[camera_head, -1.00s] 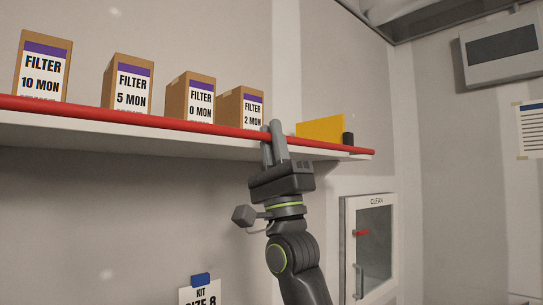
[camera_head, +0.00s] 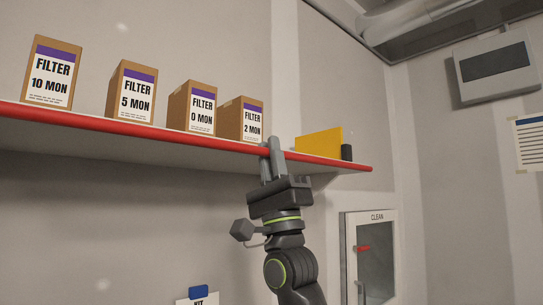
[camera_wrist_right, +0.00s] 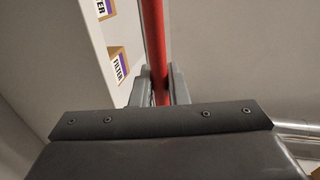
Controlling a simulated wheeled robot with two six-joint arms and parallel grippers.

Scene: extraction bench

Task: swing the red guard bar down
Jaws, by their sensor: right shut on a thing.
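The red guard bar (camera_head: 150,133) runs along the front edge of the shelf, slanting down to the right in the head view. It lies level with the shelf edge, just below the filter boxes. My right gripper (camera_head: 270,146) comes up from below and is shut on the bar, right of its middle. In the right wrist view the red bar (camera_wrist_right: 153,35) passes between the two fingers of the right gripper (camera_wrist_right: 162,86). The fingers hide a short part of the bar. My left gripper is not in view.
Several filter boxes stand on the shelf, among them 10 MON (camera_head: 52,73) and 2 MON (camera_head: 240,119). A yellow block (camera_head: 319,142) and a dark cylinder (camera_head: 347,153) stand at its right end. A CLEAN cabinet (camera_head: 370,255) is at lower right. Space below the shelf is open.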

